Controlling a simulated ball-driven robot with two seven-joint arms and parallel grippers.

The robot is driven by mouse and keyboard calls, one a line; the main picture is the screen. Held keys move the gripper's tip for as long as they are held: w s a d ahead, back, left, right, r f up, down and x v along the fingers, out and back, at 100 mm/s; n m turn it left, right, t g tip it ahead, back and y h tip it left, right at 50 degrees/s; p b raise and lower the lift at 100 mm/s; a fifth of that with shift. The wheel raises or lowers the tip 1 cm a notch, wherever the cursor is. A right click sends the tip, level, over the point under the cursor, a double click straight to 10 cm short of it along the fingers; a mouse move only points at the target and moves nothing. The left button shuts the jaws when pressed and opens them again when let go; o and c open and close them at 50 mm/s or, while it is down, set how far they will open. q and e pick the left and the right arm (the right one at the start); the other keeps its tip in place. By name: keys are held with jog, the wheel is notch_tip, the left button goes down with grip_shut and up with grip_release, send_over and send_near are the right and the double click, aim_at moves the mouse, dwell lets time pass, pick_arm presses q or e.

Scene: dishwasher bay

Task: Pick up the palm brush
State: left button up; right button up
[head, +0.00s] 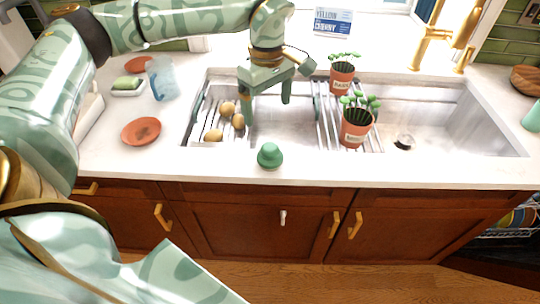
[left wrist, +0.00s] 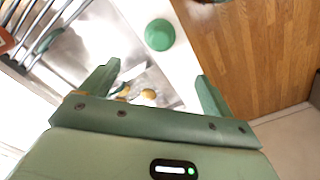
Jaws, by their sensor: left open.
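The palm brush (head: 270,156) is a small green knobbed thing. It stands on the white counter strip in front of the sink, near the front edge. It also shows in the left wrist view as a round green shape (left wrist: 160,34), just beyond the fingertips. My left gripper (head: 267,105) is open and empty, with its fingers pointing down over the left sink basin. It is behind and above the palm brush and apart from it. The open fingers also show in the left wrist view (left wrist: 156,72). My right gripper is not in view.
Several potatoes (head: 214,135) lie in the left of the sink. A terracotta plate (head: 141,131), a clear cup (head: 162,78) and a soap dish (head: 127,92) are at left. The front counter right of the brush is clear.

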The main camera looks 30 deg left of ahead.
aim_at(270, 146)
pick_arm(q)
notch_tip(270, 146, down, 11)
jog(key=shift+d+r+b, duration=0.1)
jog(key=shift+r+b, duration=0.05)
jog(key=shift+b, duration=1.05)
jog(key=f, duration=0.1)
jog(key=f+b, duration=0.1)
jog(key=f, duration=0.3)
jog(key=shift+w+d+f+b, duration=0.1)
jog(key=shift+d+b, duration=0.15)
jog(key=shift+b, duration=0.05)
jog(key=c, duration=1.2)
jog(key=shift+r, duration=0.75)
jog(key=s+d+r+p, duration=0.4)
jog(key=s+d+r, duration=0.3)
jog(key=s+r, duration=0.4)
jog(key=shift+s+d+r, duration=0.15)
jog(key=shift+s+r, duration=0.2)
jog(key=shift+s, duration=0.2)
